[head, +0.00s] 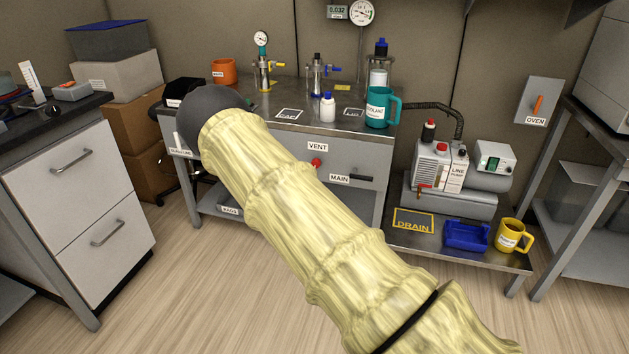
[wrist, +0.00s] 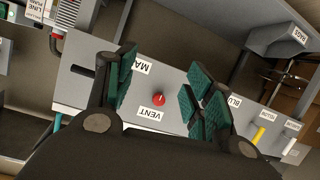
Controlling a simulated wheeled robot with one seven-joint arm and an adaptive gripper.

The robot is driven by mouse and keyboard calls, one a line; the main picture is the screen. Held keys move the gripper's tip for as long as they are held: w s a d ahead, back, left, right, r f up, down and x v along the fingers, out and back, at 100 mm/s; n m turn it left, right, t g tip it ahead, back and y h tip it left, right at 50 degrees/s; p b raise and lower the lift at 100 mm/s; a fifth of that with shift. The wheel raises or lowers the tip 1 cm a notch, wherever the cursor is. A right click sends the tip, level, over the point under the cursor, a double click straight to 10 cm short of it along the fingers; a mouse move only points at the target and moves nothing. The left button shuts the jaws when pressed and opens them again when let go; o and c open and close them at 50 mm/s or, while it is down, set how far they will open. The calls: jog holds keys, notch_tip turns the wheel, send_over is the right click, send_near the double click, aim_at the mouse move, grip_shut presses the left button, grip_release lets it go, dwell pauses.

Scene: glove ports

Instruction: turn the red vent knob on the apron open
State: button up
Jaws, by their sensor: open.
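The red vent knob (head: 316,162) sits on the grey apron (head: 270,150) of the steel bench, below the VENT label (head: 318,147). In the wrist view the red knob (wrist: 158,100) lies between my open fingers, next to the VENT label (wrist: 150,113). A small pale mark shows on the knob's face, but I cannot tell its setting. My gripper (wrist: 160,92) is open and empty, facing the apron, and looks apart from the knob. In the head view my sleeved arm hides the gripper's fingers and the apron's left part.
A MAIN handle (head: 361,178) is on the apron right of the knob. On the bench top stand a teal coolant jug (head: 378,112), a white bottle (head: 327,108) and valve fittings. A line pump (head: 438,165) and yellow mug (head: 510,238) stand on the low right shelf.

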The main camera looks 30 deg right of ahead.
aim_at(315, 164)
jog(key=w+d+r+m+t+h+b, duration=0.2)
jog(key=w+d+r+m+h+b, duration=0.15)
jog(key=w+r+b, duration=0.55)
jog(key=x, duration=0.3)
jog(key=w+a+x, duration=0.1)
jog(key=x, duration=0.3)
jog(key=f+p+x, duration=0.1)
jog(key=x, duration=0.3)
jog(key=shift+w, duration=0.45)
jog(key=c, duration=1)
